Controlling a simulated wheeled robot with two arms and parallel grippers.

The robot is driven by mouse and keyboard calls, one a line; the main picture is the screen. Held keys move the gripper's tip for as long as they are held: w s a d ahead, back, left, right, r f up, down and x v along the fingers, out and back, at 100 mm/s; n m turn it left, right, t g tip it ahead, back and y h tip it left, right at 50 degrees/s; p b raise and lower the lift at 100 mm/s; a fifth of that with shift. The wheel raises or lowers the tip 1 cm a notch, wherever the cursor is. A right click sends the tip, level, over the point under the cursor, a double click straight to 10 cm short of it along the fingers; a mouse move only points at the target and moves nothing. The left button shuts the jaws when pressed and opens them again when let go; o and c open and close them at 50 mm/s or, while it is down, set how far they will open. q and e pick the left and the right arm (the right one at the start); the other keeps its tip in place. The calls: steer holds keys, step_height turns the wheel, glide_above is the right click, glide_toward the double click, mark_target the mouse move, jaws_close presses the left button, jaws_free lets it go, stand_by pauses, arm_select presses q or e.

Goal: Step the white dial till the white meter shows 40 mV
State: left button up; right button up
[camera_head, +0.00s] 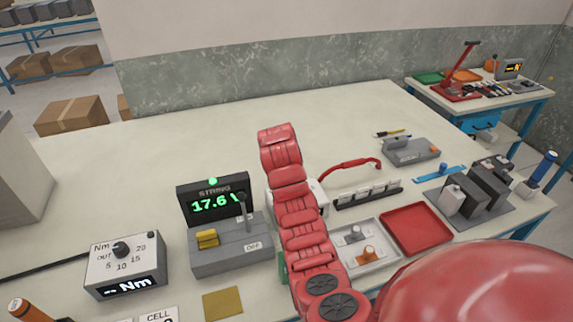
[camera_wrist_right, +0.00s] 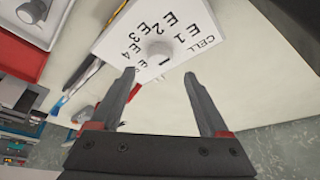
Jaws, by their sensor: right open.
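In the right wrist view a white box (camera_wrist_right: 125,35) is lettered CELL and E1 and on, with a pale round knob (camera_wrist_right: 160,50) on its face. My right gripper (camera_wrist_right: 160,76) is open, its fingertips at the box's near side, one on each side of the knob in the picture. I cannot tell whether they touch it. In the head view my red right arm crosses the middle; its gripper does not show, and part of a white box (camera_head: 318,190) shows behind the arm. No mV reading is visible in either view. My left gripper is not in view.
A dark STRING display (camera_head: 214,201) reads 17.6 V beside a grey switch box (camera_head: 230,258). A white Nm box (camera_head: 125,265) with a black dial stands at left. A red tray (camera_head: 416,230) and dark battery blocks (camera_head: 487,187) are at right.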

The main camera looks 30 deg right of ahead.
steer(key=p+v, duration=1)
steer(key=v, duration=0.2)
steer(key=shift+r+p, duration=0.25)
steer(key=shift+p, duration=0.15)
